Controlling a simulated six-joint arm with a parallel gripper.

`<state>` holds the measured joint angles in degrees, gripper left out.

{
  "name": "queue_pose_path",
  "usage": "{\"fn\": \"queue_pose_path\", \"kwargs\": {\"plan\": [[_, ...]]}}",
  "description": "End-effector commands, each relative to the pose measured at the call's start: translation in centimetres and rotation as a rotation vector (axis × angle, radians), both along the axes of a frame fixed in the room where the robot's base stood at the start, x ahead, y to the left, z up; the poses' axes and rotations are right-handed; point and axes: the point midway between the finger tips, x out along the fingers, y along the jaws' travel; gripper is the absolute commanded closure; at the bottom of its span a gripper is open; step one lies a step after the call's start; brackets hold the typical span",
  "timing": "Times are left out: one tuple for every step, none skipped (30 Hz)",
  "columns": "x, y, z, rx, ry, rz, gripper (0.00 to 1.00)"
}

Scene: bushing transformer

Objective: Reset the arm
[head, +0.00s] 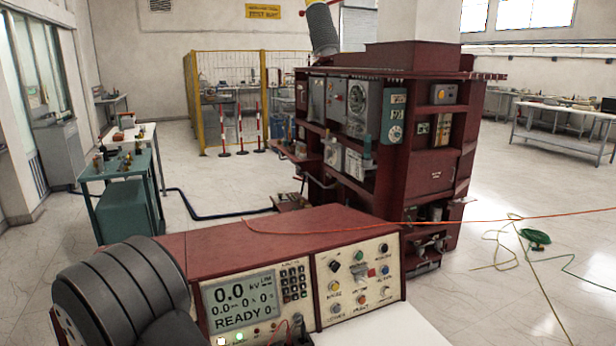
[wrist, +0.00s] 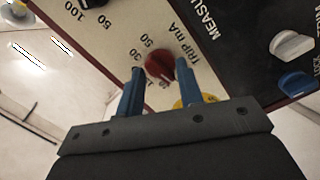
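In the wrist view, my gripper (wrist: 160,67) shows two blue fingers standing apart, one on each side of a red knob (wrist: 160,64). The knob sits on a cream panel (wrist: 115,35) beside the printed words "TRIP mA". Nothing is lifted between the fingers. Whether the fingertips touch the knob's sides is hard to tell. My gripper does not show in the head view.
A red control console (head: 290,240) with a "READY" display (head: 240,301) stands in front. Behind it stands a large dark red transformer (head: 420,180). A green bench (head: 125,190) is at left. An orange cable (head: 430,221) crosses right. Open floor lies around.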

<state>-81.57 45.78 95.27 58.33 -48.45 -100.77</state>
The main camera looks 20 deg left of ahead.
Motion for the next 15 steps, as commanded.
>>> {"fn": "queue_pose_path", "kwargs": {"plan": [[0.02,-0.01,0.02,0.027,0.027,-0.009,0.66],[0.02,-0.02,0.02,0.044,0.044,-0.015,0.66],[0.02,-0.02,0.02,0.067,0.067,-0.023,0.66],[0.03,-0.02,0.03,0.084,0.084,-0.029,0.66],[0.04,-0.02,0.03,0.101,0.102,-0.035,0.66],[0.05,-0.03,0.03,0.124,0.124,-0.043,0.66],[0.05,-0.03,0.04,0.14,0.141,-0.049,0.66],[0.06,-0.03,0.04,0.157,0.157,-0.055,0.66],[0.06,-0.04,0.04,0.179,0.179,-0.062,0.66],[0.06,-0.04,0.04,0.196,0.197,-0.068,0.66],[0.06,-0.04,0.04,0.213,0.214,-0.073,0.66],[0.07,-0.04,0.04,0.235,0.236,-0.081,0.66],[0.08,-0.04,0.03,0.251,0.252,-0.087,0.66],[0.08,-0.04,0.04,0.268,0.268,-0.091,0.66],[0.09,-0.05,0.06,0.289,0.29,-0.099,0.66]]}}
